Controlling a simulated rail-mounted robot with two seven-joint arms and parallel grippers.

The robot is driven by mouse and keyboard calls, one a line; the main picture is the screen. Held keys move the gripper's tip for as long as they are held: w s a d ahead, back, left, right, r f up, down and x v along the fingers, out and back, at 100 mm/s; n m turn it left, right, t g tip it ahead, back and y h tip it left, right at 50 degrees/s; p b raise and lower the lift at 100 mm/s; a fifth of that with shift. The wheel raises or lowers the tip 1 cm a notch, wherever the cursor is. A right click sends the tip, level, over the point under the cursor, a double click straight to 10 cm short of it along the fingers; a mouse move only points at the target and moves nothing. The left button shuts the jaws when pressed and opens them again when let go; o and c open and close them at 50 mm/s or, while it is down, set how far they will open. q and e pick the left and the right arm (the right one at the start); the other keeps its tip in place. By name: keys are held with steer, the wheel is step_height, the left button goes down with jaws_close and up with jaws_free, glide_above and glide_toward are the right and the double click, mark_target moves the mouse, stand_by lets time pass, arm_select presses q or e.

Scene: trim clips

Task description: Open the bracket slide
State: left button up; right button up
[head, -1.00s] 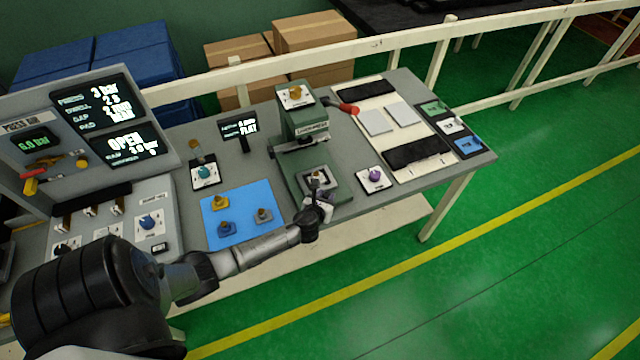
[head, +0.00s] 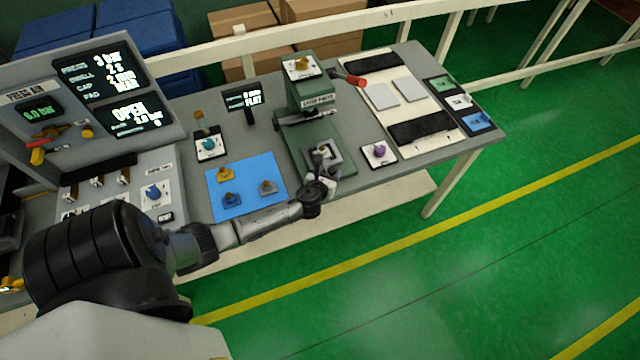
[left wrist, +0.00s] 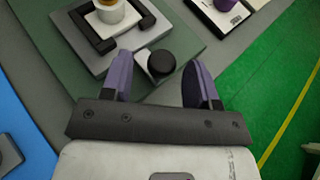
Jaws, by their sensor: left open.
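The bracket slide is a grey plate (left wrist: 95,62) on the green base of a small press (head: 318,120). It carries a dark U-shaped holder (left wrist: 90,38) with a white and brass-coloured piece in it. A round black knob (left wrist: 161,63) on a white block sits at the slide's near corner. My left gripper (head: 324,186) is at the front of the press base. In the left wrist view its two purple fingers (left wrist: 152,84) are open, one on each side of the knob. I cannot tell whether they touch it. My right gripper is not in view.
A blue mat (head: 238,173) with several small parts lies left of the press. A purple knob (head: 379,149) on a white plate stands close on the right. A control panel with displays (head: 135,112) is at the left. The table's front edge is near my gripper.

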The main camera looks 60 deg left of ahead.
arm_select(q)
steer(key=v, duration=1.2)
steer(key=shift+s+p, duration=0.2)
steer(key=shift+p, duration=0.2)
steer(key=shift+r, duration=0.1)
steer(key=s+d+r+n+g+h+p, duration=0.7)
steer(key=s+d+r+n+p, duration=0.5)
steer(key=n, duration=1.5)
steer(key=s+d+r+h, duration=0.1)
steer(key=s+d+r, duration=0.3)
steer(key=d+r, duration=0.2)
steer(key=shift+d+g, duration=0.3)
steer(key=shift+d, duration=0.1)
